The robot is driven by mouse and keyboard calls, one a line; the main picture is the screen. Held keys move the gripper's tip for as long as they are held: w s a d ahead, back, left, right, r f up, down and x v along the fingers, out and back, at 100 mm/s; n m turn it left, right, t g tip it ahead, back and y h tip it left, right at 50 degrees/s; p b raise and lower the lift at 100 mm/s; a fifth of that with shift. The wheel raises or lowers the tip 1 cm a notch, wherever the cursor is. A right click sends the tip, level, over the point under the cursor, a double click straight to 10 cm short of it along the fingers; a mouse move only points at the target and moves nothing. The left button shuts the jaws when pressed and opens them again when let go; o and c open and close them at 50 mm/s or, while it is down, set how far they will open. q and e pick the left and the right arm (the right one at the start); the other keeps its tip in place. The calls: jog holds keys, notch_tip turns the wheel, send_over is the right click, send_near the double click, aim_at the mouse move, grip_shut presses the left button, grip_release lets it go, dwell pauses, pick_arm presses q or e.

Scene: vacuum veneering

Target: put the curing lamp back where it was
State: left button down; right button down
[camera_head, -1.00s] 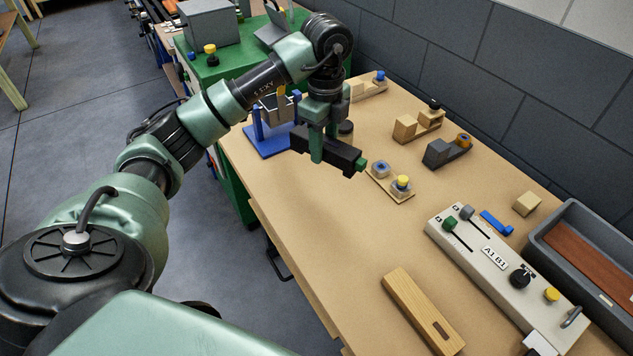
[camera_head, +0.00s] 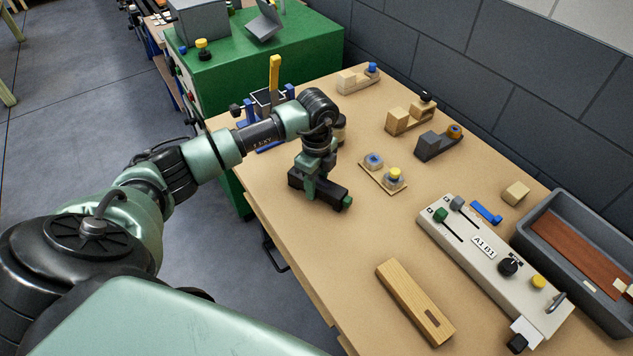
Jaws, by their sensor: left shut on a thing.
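The curing lamp appears to be the dark block with a green end (camera_head: 335,195) near the left edge of the wooden bench. My left gripper (camera_head: 310,187) points down and is shut on it around its middle. The lamp lies roughly level, at or just above the bench top; I cannot tell whether it touches. Its green end points right, toward the viewer. My right gripper is not in view.
A blue stand (camera_head: 268,141) is behind my left arm. A wooden bar (camera_head: 415,302) and a control box (camera_head: 492,265) lie nearer. Bare bench surrounds the lamp's front.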

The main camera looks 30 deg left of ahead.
aim_at(317, 181)
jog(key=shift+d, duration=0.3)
pick_arm(q)
jog(key=shift+f, duration=0.15)
jog(key=c, duration=0.9)
grip_release()
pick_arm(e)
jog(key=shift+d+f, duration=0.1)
pick_arm(q)
jog(key=shift+r, duration=0.35)
notch_tip(317, 181, up, 10)
jog(key=shift+r+b, duration=0.2)
jog(key=shift+b, duration=1.05)
jog(key=shift+r, duration=0.7)
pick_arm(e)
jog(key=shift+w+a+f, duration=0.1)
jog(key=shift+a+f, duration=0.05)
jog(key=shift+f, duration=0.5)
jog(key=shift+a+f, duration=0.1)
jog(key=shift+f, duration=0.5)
pick_arm(q)
jog(key=shift+s+f, duration=0.1)
jog(key=shift+f, duration=0.05)
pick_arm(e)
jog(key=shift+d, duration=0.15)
